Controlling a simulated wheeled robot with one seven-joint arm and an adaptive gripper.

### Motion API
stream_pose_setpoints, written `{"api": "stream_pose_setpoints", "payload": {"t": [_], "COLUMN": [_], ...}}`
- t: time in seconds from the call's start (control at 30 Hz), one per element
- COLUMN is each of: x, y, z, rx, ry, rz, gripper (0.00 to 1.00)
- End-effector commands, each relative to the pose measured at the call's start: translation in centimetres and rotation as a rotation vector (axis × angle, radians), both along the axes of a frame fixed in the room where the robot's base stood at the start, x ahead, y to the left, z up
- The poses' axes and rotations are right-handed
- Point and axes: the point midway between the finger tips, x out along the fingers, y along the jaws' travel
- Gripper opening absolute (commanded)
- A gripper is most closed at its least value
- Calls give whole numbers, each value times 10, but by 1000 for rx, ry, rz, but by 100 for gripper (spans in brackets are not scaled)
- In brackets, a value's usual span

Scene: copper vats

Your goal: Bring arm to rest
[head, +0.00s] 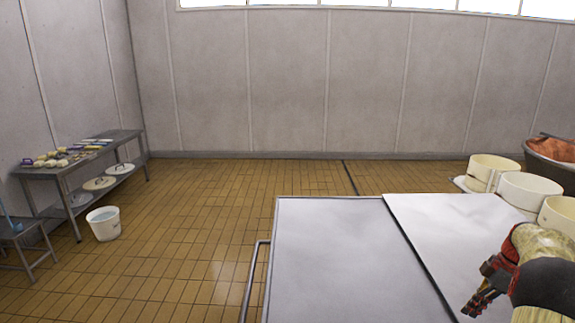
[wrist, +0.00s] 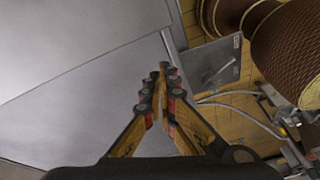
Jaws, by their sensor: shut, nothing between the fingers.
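My gripper (head: 474,303) shows at the lower right of the head view, at the end of my bent arm, over the right part of a grey metal table. In the wrist view my gripper (wrist: 162,78) points away from the camera with its fingertips together and nothing between them. The pale table top (wrist: 85,65) fills the left of that view, and the gripper's fingers lie over its edge. Part of my arm is cut off by the right border of the head view.
The metal table (head: 325,255) has a raised pale panel (head: 455,225) on its right. Several cream round moulds (head: 528,187) and a dark vat (head: 552,160) stand at the right. A side bench (head: 95,150) and white bucket (head: 103,224) stand left. The tiled floor (head: 200,230) between is clear.

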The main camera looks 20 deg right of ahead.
Motion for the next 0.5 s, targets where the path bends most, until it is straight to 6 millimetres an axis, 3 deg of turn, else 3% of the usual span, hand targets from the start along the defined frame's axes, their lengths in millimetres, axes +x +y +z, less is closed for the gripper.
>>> {"api": "stream_pose_setpoints", "payload": {"t": [0.13, 0.23, 0.37, 0.5], "x": [-17, -31, -38, -39], "y": [12, 24, 57, 111], "z": [-31, -35, -23, 6], "rx": [32, 31, 6, -41], "ry": [133, 211, 286, 321], "rz": [-322, -542, -795, -1032], "gripper": [0, 0, 0, 0]}}
